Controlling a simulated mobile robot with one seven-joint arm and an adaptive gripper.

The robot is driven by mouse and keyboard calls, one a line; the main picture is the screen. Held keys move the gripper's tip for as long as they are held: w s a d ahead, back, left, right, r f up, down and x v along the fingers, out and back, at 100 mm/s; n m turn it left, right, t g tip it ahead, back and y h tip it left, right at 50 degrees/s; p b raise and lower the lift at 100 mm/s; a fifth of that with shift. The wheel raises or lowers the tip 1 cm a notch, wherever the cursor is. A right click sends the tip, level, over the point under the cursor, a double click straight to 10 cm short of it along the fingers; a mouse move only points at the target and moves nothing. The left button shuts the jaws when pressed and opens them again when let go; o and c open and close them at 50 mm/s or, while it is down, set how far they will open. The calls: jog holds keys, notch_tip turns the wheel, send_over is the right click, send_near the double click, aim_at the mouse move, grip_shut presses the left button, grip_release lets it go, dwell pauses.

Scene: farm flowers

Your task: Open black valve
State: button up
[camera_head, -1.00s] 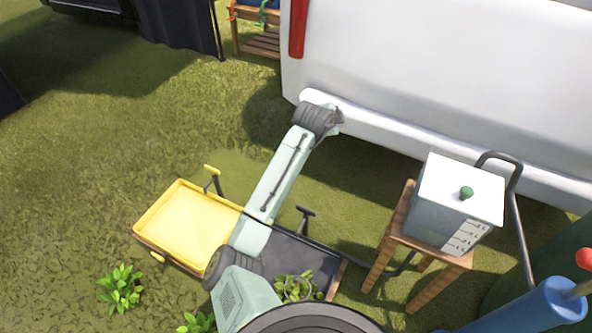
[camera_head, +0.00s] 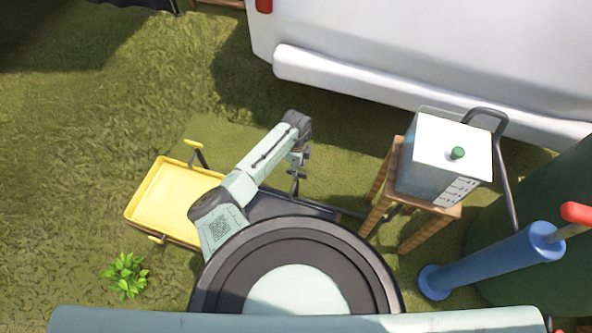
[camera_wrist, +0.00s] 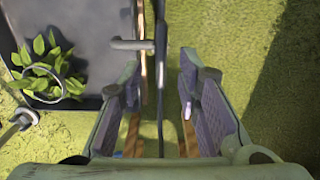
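The black valve has a T-shaped handle (camera_head: 297,175) on a stem at the edge of the dark tray (camera_head: 262,208). A black hose (camera_wrist: 160,85) runs up that space. My gripper (camera_wrist: 160,64) is open, with its two padded fingers spread apart and no grip on the handle. In the head view my gripper (camera_head: 298,156) points down close above the valve; contact cannot be told there.
A yellow tray (camera_head: 130,212) with a yellow-handled valve (camera_head: 193,144) is at left. A grey tank (camera_head: 425,180) stands on a wooden stool (camera_head: 385,195) at right. Leafy plants (camera_wrist: 48,68) lie on the dark tray. A white vehicle (camera_head: 420,45) stands behind; open grass lies left.

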jog(key=shift+f, duration=1.9)
jog(key=shift+c, duration=0.3)
jog(key=shift+w, duration=0.1)
grip_shut()
